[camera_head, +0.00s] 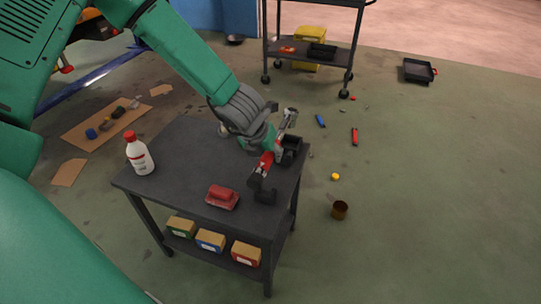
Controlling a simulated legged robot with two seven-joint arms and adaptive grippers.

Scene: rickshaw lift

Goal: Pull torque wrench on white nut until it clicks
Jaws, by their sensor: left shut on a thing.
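My left arm reaches down from the upper left to a dark workbench cart (185,150). My left gripper (270,147) is at the cart's right side, shut on a red-and-black tool (266,164). The tool is small and partly covered by the gripper, so I cannot tell if it is the torque wrench. A black block (291,148) sits beside the gripper at the cart's right edge. I cannot make out a white nut. My right gripper is not in view.
A white bottle with red cap (140,155) and a red block-like object (222,197) stand on the cart. Small boxes (210,240) fill its lower shelf. A brown can (340,210) and loose tools lie on the floor. A second cart (310,48) stands behind.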

